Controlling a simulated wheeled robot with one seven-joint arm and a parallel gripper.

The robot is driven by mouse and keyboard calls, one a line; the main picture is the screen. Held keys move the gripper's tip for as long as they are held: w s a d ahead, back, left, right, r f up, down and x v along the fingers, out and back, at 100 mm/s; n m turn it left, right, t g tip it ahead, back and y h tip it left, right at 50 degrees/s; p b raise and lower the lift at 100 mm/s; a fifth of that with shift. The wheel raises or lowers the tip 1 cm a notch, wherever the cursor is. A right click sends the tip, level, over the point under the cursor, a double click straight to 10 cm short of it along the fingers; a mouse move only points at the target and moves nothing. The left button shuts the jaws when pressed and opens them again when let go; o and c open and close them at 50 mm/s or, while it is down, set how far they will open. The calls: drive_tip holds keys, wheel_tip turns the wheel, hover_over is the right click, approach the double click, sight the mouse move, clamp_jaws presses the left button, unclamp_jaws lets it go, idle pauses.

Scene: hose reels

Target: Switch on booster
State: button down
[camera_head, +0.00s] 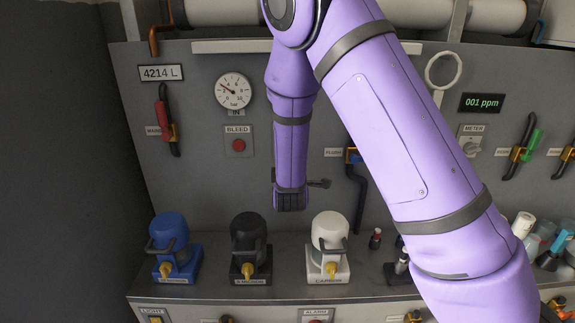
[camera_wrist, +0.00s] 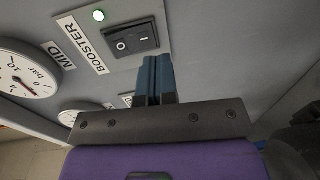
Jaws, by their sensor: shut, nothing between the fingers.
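The booster switch (camera_wrist: 131,42) is a black rocker marked with a circle and a bar, set in the grey panel in the wrist view. I cannot tell which side of the rocker is pressed. My gripper (camera_wrist: 154,70) is shut and empty, its blue-grey fingertips just below the rocker in the picture. I cannot tell if they touch it. In the head view the switch is not visible, and my purple arm covers the middle of the panel.
A MID label (camera_wrist: 73,36) and a dial gauge (camera_wrist: 25,75) are left of the switch. In the head view, a BLEED button (camera_head: 238,145) is on the panel. Blue (camera_head: 172,245), black (camera_head: 250,245) and white (camera_head: 328,245) filter units stand on the ledge below.

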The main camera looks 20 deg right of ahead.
drive_tip(key=s+a+f, duration=0.1)
drive_tip(key=s+a, duration=0.2)
drive_tip(key=s, duration=0.6)
drive_tip(key=s+d+r+m+g+y, duration=0.1)
drive_tip(key=s+r+m+g+y, duration=0.25)
drive_tip(key=r, duration=0.35)
drive_tip(key=s+d+r+m+g+y, duration=0.1)
drive_tip(key=s+r+m+g+y, duration=0.15)
drive_tip(key=r+m, duration=0.35)
drive_tip(key=s+d+r+m+g, duration=0.2)
drive_tip(key=s+r, duration=0.3)
drive_tip(key=s, duration=0.6)
drive_tip(key=s+d+r+m+g, duration=0.2)
drive_tip(key=s+d+r+m, duration=0.1)
drive_tip(key=s, duration=0.9)
drive_tip(key=shift+s+d+r+g+h, duration=0.3)
drive_tip(key=shift+d+r+h, duration=0.1)
drive_tip(key=shift+d+r, duration=0.4)
drive_tip(key=shift+r, duration=0.1)
